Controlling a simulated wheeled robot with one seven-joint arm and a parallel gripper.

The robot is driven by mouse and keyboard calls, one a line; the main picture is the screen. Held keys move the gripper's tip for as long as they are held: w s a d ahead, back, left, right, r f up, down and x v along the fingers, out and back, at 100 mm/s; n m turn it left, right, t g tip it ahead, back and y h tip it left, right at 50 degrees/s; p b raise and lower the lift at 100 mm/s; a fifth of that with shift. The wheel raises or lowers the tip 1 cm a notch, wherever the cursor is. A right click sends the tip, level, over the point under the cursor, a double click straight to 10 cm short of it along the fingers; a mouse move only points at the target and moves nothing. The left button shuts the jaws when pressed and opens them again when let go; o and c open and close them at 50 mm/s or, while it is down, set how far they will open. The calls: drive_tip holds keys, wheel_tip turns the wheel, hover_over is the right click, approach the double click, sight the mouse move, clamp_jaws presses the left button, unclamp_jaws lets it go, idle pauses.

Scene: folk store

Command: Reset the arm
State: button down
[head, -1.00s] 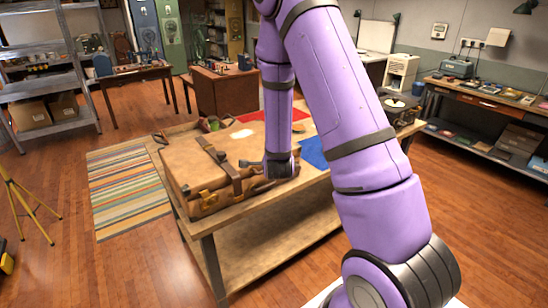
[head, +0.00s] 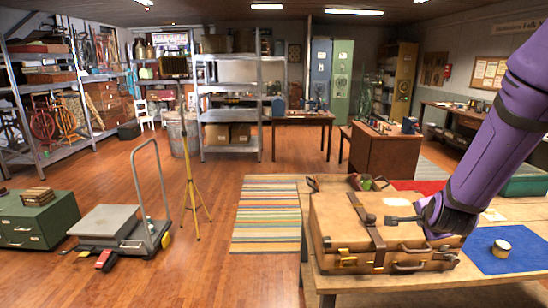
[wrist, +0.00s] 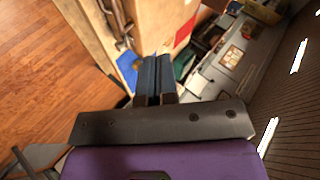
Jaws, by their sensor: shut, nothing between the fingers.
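My purple arm comes in from the right edge of the head view. My gripper (head: 390,220) is over the top of the brown leather suitcase (head: 345,223), pointing left. In the wrist view the two dark fingers of my gripper (wrist: 152,62) are together, with nothing between them. The suitcase lies closed on a wooden table (head: 500,292). In the head view I cannot tell whether the gripper touches the suitcase.
A blue mat (head: 490,262) with a small round tin (head: 501,248) lies right of the suitcase. A striped rug (head: 268,215), a yellow tripod (head: 190,170) and a platform cart (head: 105,222) stand left of the table. The wooden floor between them is clear.

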drive_tip(key=s+a+r+n+y, duration=0.2)
drive_tip(key=s+a+r+n, duration=0.3)
drive_tip(key=r, duration=0.3)
drive_tip(key=s+a+r+n+g, duration=0.1)
drive_tip(key=s+r+n, duration=0.3)
drive_tip(key=s, duration=0.3)
drive_tip(key=s+a+r+n+g+y, duration=0.1)
drive_tip(key=s+r+n+g, duration=0.1)
drive_tip(key=s, duration=0.6)
drive_tip(key=s+a+r+n+g, duration=0.1)
drive_tip(key=s+r+n, duration=0.4)
drive_tip(key=s, duration=0.3)
drive_tip(key=shift+a+r+n+g, duration=0.3)
drive_tip(key=shift+a+n, duration=0.1)
drive_tip(key=shift+n, duration=0.1)
